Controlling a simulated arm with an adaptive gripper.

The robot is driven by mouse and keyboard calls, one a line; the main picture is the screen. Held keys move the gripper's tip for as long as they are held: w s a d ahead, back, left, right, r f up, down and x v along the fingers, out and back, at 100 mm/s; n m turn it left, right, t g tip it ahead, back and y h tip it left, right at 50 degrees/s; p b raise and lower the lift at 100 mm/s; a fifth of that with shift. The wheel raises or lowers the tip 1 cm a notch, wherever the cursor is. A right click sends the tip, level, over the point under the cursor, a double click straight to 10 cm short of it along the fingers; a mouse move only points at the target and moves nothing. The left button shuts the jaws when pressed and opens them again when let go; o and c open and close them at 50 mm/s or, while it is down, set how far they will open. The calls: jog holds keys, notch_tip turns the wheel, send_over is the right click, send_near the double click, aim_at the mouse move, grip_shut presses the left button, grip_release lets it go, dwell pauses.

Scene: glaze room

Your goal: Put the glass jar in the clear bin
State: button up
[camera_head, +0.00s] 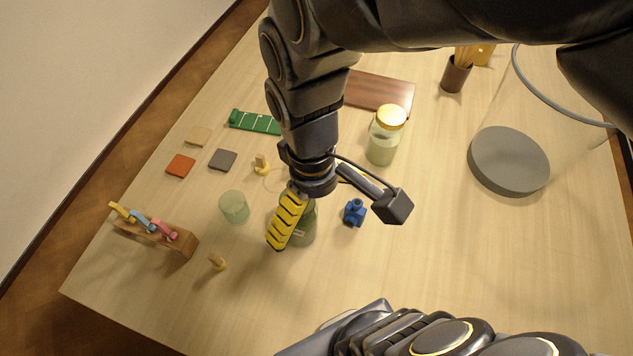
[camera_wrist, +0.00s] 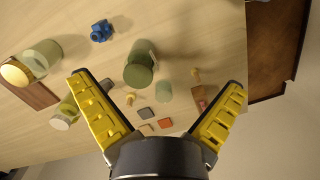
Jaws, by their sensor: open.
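A greenish glass jar (camera_head: 304,232) stands on the table, partly hidden by my gripper (camera_head: 290,222); in the wrist view the green jar (camera_wrist: 140,66) shows between and beyond my spread fingers, apart from them. My gripper (camera_wrist: 157,82) is open and empty above the table. A second glass jar with a gold lid (camera_head: 385,140) stands farther back. A third jar with a pale lid (camera_wrist: 66,113) shows beside my left finger in the wrist view. The pictures alone do not tell which jar is meant. The clear bin (camera_head: 508,160) is a large see-through cylinder with a grey floor at the right.
A wooden rack (camera_head: 165,238) stands at left, with coloured tiles (camera_head: 181,165) behind. A brush pot (camera_head: 456,75) stands at the back.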

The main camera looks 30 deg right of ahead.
jog(key=s+r+m, duration=0.2)
jog(key=s+m, duration=0.1)
jog(key=s, duration=0.2)
jog(key=shift+s+a+r, duration=0.35)
jog(key=shift+a, duration=0.1)
jog(key=shift+w, duration=0.1)
jog(key=w+f+m, duration=0.1)
jog(key=w+f, duration=0.2)
jog(key=w, duration=0.2)
jog(key=w+d+f+m, duration=0.1)
jog(key=w+f+m, duration=0.1)
jog(key=w+f, duration=0.2)
jog(key=w+f+m, duration=0.1)
jog(key=w+f, duration=0.3)
jog(key=w, duration=0.3)
jog(key=shift+d+m+y, duration=0.3)
jog(key=shift+d+y, duration=0.1)
jog(key=shift+w+f, duration=0.2)
jog(key=shift+f, duration=0.35)
jog(key=f, duration=0.4)
jog(key=s+f, duration=0.1)
jog(key=f, duration=0.2)
jog(key=c, duration=1.2)
jog(key=shift+o, duration=0.2)
